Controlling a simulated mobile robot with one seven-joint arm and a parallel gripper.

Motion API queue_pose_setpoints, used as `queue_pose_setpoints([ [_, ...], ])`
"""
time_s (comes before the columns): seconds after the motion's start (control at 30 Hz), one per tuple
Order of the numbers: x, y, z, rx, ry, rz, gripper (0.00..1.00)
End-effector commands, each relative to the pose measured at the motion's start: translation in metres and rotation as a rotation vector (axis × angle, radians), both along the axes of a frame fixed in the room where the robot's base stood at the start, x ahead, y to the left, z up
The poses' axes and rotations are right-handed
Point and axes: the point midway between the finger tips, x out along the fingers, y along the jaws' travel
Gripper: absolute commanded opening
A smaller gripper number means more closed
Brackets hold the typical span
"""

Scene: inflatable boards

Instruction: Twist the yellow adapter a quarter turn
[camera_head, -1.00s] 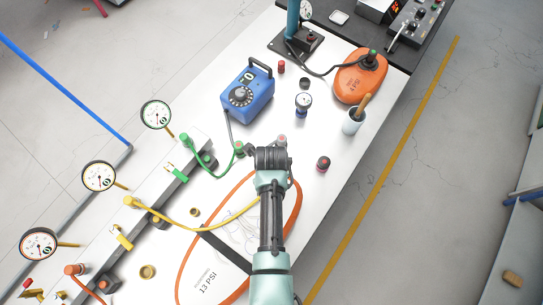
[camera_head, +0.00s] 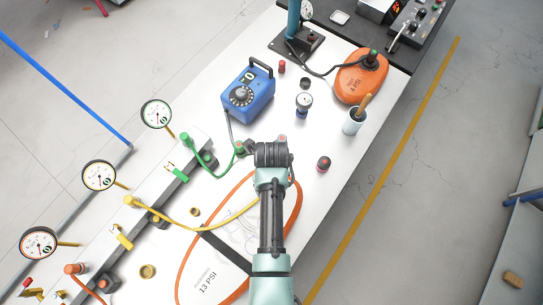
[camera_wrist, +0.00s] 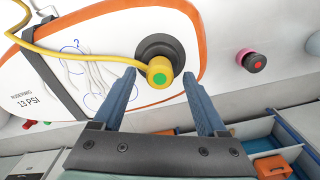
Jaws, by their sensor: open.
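The yellow adapter (camera_wrist: 161,65) is a short round fitting with a green end face. It sits in a black round valve on the white, orange-rimmed board (camera_wrist: 205,55), with the yellow hose (camera_wrist: 85,57) joined to it. My gripper (camera_wrist: 160,73) is open, with one blue finger on each side of the adapter and gaps visible to both; I see no contact. In the head view my arm hides the adapter and the gripper's fingers; the yellow hose (camera_head: 190,222) runs under the arm, over the board (camera_head: 297,205) marked 13 PSI.
A black-and-pink cap (camera_head: 323,163) stands right of the arm. A gauge rail (camera_head: 150,195) lies left. White table is clear around the cap.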

Motion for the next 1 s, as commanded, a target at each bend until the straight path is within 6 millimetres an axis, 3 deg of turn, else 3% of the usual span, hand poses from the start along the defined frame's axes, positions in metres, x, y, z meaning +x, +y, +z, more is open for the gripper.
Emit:
queue_pose_setpoints([
  [0.5,0.001,0.0,0.092,0.001,-0.004,0.0,0.75],
  [0.7,0.0,0.0,0.109,0.0,-0.001,0.0,0.75],
  [0.87,0.0,0.0,0.112,0.0,0.0,0.0,0.75],
  [1.0,0.031,0.0,0.124,-0.008,-0.129,0.127,0.75],
])
